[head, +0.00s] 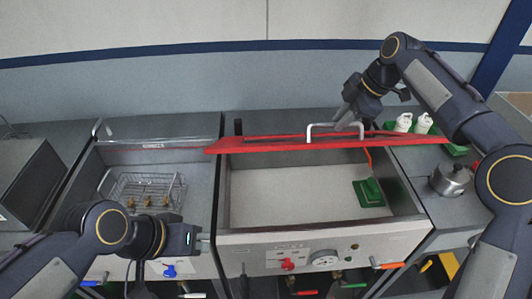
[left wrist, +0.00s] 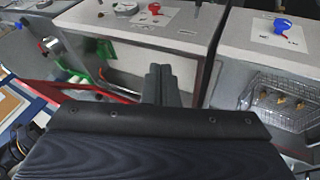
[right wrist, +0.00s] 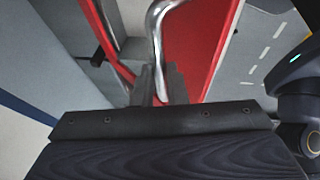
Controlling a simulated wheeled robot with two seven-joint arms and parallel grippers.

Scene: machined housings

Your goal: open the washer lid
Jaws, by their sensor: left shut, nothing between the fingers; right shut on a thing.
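The washer lid (head: 260,144) is a red panel over the right-hand washer (head: 240,238). It is raised and seen nearly edge-on in the head view, and the pale tank inside shows below it. A bent metal handle (head: 322,126) stands on the lid. My right gripper (head: 354,118) is shut on the handle, at its right part. In the right wrist view the handle (right wrist: 155,35) runs down between the fingers, with the red lid (right wrist: 195,50) behind. My left gripper (head: 203,240) is shut and empty, in front of the washers and apart from the lid.
A green block (head: 368,192) lies in the right tank. The left tank holds a wire basket (head: 150,186) with brass parts. White bottles (head: 403,122) and a metal pot (head: 450,179) stand on the right. Red (head: 288,265) and blue (head: 170,271) valve handles are on the fronts.

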